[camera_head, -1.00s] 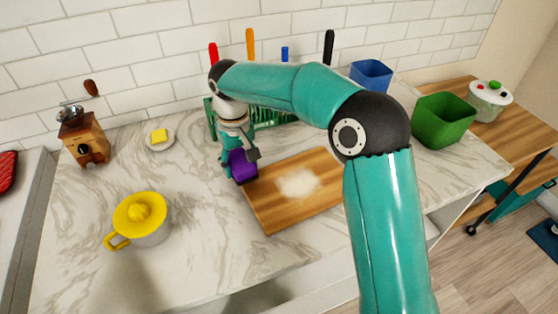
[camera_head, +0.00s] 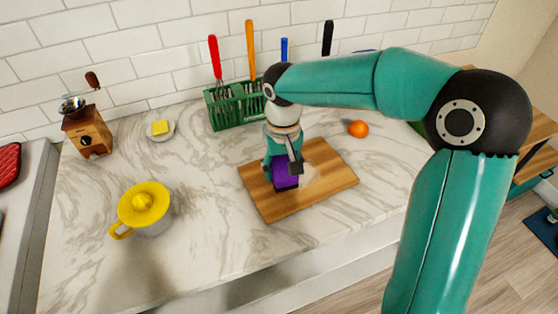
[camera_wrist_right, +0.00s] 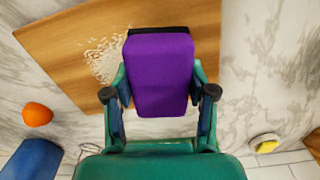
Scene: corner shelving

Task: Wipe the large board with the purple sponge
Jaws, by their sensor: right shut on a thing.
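The wooden board (camera_head: 265,203) lies flat on the marble counter, and it also shows in the wrist view (camera_wrist_right: 55,55). A patch of white grains (camera_wrist_right: 103,60) lies on it, partly hidden in the head view by my gripper and the sponge. The purple sponge (camera_head: 284,177) is over the board, beside the grains; in the wrist view it (camera_wrist_right: 160,75) sits between the fingers. My right gripper (camera_wrist_right: 160,93) is shut on the sponge and points down in the head view (camera_head: 283,166). Whether the sponge touches the board is hard to tell. My left gripper is not in view.
A green rack (camera_head: 236,108) of utensils stands behind the board. An orange (camera_head: 358,129) lies behind it to the right. A yellow-topped juicer (camera_head: 145,208), a coffee grinder (camera_head: 88,132) and a small plate with a yellow block (camera_head: 161,129) stand left.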

